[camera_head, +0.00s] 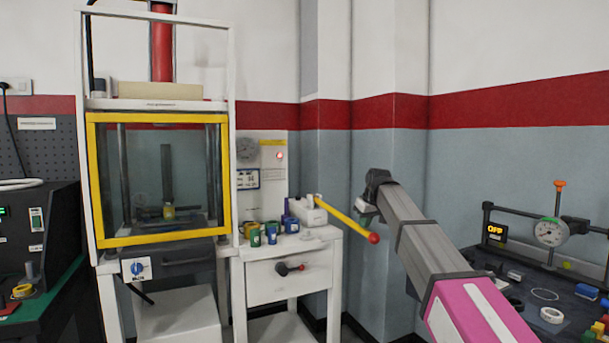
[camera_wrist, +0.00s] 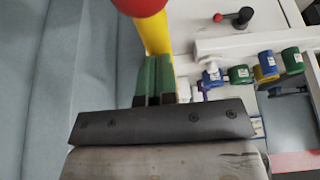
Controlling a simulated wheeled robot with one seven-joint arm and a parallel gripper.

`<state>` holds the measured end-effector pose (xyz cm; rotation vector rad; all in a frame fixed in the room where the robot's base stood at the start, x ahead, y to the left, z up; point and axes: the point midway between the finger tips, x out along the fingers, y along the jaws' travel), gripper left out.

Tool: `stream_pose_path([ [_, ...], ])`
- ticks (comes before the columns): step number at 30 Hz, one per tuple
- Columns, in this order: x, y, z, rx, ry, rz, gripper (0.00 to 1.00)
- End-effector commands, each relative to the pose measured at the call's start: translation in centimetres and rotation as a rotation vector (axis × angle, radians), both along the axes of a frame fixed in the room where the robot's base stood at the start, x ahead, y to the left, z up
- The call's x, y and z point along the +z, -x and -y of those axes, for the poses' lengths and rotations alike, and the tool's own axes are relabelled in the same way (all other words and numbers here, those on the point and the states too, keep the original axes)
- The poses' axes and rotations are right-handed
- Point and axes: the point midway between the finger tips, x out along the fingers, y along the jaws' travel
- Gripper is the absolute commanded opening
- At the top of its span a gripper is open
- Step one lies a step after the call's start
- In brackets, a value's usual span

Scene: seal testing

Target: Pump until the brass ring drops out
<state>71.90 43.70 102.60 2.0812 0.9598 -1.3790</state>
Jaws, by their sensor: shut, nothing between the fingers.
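The pump (camera_head: 306,212) is a white body on the small white cabinet, with a yellow lever (camera_head: 345,220) that slopes down right to a red knob (camera_head: 373,238). The press (camera_head: 160,180) stands left of it behind a yellow-framed clear guard. A small yellowish part (camera_head: 169,212) sits low inside the press; I cannot tell whether it is the brass ring. My gripper (camera_head: 367,208) is near the lever. In the wrist view the green fingers (camera_wrist: 153,62) are shut and empty, overlapping the yellow lever (camera_wrist: 157,36) just below the red knob (camera_wrist: 138,4); contact is unclear.
Several small green, blue and yellow pots (camera_head: 271,232) stand on the cabinet left of the pump. A drawer (camera_head: 289,279) with a dark handle is below. A bench (camera_head: 560,300) with a dial gauge (camera_head: 548,231) stands at right. A dark unit (camera_head: 35,235) stands at left.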

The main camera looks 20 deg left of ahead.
Motion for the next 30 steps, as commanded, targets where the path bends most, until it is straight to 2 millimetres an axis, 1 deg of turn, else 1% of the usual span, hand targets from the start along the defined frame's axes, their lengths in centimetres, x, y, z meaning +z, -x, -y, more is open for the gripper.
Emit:
stream_pose_path([
  [3, -1.0, 0.1, 0.1, 0.0, 0.002, -0.001, 0.0],
  [6, -1.4, 0.1, 0.1, 0.0, 0.002, -0.001, 0.0],
  [17, -1.3, 0.0, 0.1, 0.0, 0.001, -0.001, 0.0],
  [20, 0.0, -0.1, 0.0, 0.001, 0.0, 0.002, 0.0],
  [30, 7.7, -0.4, -0.3, 0.001, 0.0, 0.002, 0.0],
])
